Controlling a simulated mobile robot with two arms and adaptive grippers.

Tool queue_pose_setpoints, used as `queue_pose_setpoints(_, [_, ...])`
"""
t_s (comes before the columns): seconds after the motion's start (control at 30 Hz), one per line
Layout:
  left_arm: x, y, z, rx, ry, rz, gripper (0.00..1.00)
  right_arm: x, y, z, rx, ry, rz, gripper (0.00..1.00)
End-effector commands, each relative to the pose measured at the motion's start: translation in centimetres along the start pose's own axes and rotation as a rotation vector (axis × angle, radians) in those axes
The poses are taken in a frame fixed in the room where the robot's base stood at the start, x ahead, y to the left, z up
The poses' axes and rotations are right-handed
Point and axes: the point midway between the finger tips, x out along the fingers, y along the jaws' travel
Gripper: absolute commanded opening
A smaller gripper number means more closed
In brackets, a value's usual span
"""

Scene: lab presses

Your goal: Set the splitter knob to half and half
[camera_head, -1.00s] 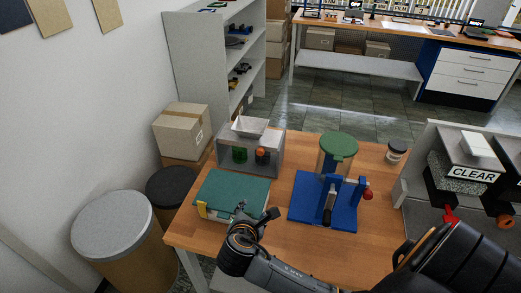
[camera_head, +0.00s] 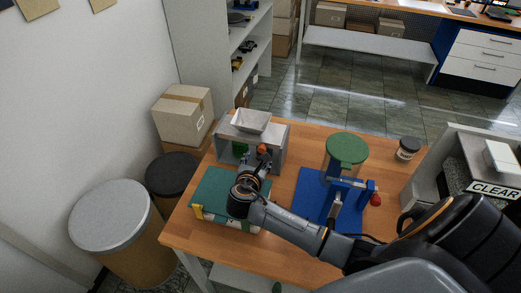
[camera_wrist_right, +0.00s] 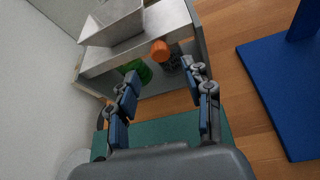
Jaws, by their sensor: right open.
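The splitter appears to be the grey box (camera_head: 279,143) with a metal hopper (camera_head: 250,121) on top, at the back left of the wooden table. An orange knob (camera_head: 262,148) is on its front; in the right wrist view the knob (camera_wrist_right: 160,49) lies just beyond my fingers. Its setting is too small to read. A green part (camera_wrist_right: 137,72) is to the left of the knob. My right gripper (camera_head: 258,161) is open and empty in front of the splitter, its fingers (camera_wrist_right: 164,78) apart and not visibly touching the knob. My left gripper is not in view.
A teal-topped box (camera_head: 212,188) lies beneath my right gripper. A blue press (camera_head: 315,195) with a green-lidded container (camera_head: 347,148) stands to the right, beside a dark-lidded jar (camera_head: 407,148). A machine marked CLEAR (camera_head: 490,188) is at the far right. Bare wood shows between splitter and press.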

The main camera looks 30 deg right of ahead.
Motion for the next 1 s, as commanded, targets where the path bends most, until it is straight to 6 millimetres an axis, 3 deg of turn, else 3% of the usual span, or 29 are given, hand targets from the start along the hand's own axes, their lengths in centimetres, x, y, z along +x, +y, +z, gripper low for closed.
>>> queue_pose_setpoints(0.2, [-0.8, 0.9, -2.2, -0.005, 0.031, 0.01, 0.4, 3.7, 0.0, 0.1, 0.0, 0.001, -0.003, 0.5])
queue_pose_setpoints(0.37, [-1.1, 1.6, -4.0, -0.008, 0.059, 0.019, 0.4, 5.3, 0.0, 0.0, 0.0, 0.001, -0.001, 0.5])
queue_pose_setpoints(0.8, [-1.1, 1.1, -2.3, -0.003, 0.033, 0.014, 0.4, 6.2, 0.0, -0.1, 0.001, 0.001, 0.0, 0.5])
queue_pose_setpoints(0.87, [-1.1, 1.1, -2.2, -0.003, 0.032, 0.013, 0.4, 6.2, 0.0, -0.1, 0.001, 0.001, 0.0, 0.42])
queue_pose_setpoints(1.0, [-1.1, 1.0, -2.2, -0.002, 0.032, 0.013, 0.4, 6.2, 0.0, -0.1, 0.001, 0.001, 0.0, 0.14])
